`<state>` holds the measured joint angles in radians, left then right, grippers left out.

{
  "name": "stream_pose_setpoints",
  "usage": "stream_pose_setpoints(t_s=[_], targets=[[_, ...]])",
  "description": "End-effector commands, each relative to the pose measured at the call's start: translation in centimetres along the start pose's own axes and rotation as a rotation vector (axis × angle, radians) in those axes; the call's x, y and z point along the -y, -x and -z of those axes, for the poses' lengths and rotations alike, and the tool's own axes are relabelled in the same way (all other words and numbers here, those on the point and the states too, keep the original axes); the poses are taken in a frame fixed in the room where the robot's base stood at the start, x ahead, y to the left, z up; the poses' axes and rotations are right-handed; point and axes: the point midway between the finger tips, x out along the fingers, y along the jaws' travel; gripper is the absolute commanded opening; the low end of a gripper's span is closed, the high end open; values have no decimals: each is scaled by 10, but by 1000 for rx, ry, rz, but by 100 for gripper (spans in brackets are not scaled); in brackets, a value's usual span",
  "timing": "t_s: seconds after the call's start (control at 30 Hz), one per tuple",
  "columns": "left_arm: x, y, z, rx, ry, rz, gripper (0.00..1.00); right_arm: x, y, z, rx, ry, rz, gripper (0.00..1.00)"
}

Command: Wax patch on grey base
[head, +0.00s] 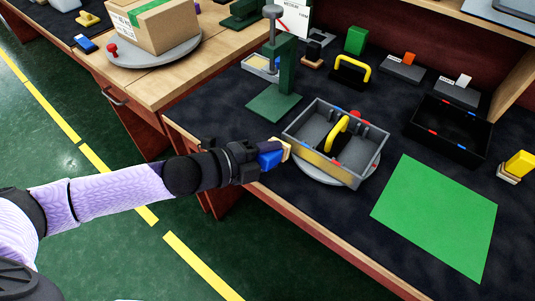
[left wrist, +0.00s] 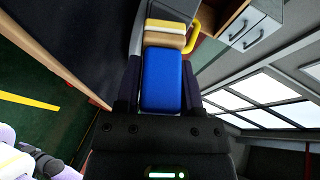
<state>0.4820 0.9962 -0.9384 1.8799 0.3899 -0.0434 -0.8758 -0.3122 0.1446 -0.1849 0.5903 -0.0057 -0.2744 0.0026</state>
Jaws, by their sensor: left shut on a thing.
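My left gripper (head: 262,160) is shut on a blue block (head: 270,159) with a cream pad (head: 285,148) at its far end. The blue block also shows between the fingers in the left wrist view (left wrist: 161,80), with tan and pale yellow layers (left wrist: 165,41) beyond it. The grey tray (head: 374,150) has a yellow patch (head: 322,167) along its front wall and stands on a round grey turntable (head: 312,167). The pad is close beside the tray's left front corner; I cannot tell whether they touch. My right gripper is not in view.
A yellow handle (head: 337,132) stands inside the tray. A green press stand (head: 284,75) is behind it. A black tray (head: 447,128) and a yellow block on a pale base (head: 518,165) are right. The green mat (head: 437,215) is bare. A carton (head: 152,22) stands on another bench.

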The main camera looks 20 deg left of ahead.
Motion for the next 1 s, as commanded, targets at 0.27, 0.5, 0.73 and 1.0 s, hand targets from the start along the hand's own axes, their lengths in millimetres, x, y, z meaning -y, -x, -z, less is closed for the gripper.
stream_pose_setpoints(t_s=[0.27,0.5,0.73,1.0], targets=[[1,-5,-2,0,1,0,0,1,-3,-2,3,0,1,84],[3,-10,-4,0,0,0,0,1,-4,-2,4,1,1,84],[5,-13,8,-4,3,1,0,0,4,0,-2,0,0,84],[2,-23,32,-1,2,1,0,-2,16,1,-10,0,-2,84]])
